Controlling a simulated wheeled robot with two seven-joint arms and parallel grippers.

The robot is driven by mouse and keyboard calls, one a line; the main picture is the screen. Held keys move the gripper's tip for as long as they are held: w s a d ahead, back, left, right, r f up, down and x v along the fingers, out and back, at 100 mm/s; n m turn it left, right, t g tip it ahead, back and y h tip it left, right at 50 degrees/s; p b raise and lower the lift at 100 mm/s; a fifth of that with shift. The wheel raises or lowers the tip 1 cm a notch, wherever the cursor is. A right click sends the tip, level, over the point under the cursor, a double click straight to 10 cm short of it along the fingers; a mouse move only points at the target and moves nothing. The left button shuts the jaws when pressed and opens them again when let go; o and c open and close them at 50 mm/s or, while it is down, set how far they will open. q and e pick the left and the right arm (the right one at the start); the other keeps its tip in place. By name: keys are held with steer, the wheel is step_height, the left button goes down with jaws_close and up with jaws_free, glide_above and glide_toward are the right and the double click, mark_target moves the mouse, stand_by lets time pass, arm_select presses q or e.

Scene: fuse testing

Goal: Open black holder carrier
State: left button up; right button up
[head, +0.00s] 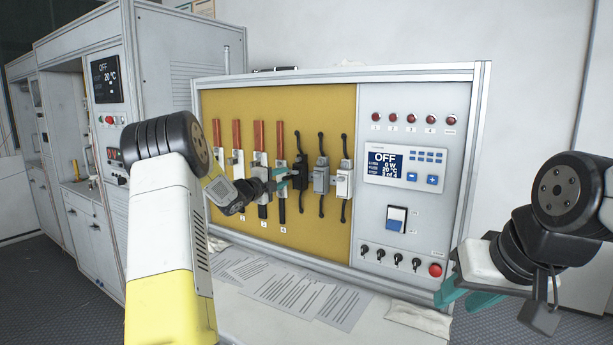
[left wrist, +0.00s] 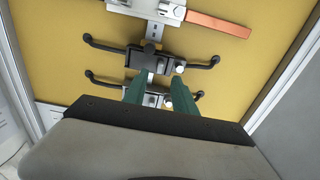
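The black holder carrier (head: 300,172) is mounted on the yellow panel, right of the red-handled switches, with black curved arms above and below. In the left wrist view it is the dark block (left wrist: 150,61) just beyond my fingertips. My left gripper (head: 284,178) is at the panel beside this holder. Its two green fingers (left wrist: 157,76) are apart in the left wrist view, with nothing clearly held between them. Whether they touch the holder cannot be told. My right gripper (head: 462,291) hangs in front of the panel's lower right corner, its green fingers apart and empty.
A grey holder (head: 321,176) and a white holder (head: 344,181) sit close on the right. Several red-handled switches (head: 258,160) stand on the left. A control panel (head: 408,215) with display and buttons fills the right side. Papers (head: 285,288) lie on the bench below.

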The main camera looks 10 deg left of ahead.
mark_target(293, 173)
arm_select(q)
steer(key=shift+x, duration=2.8)
jaws_close()
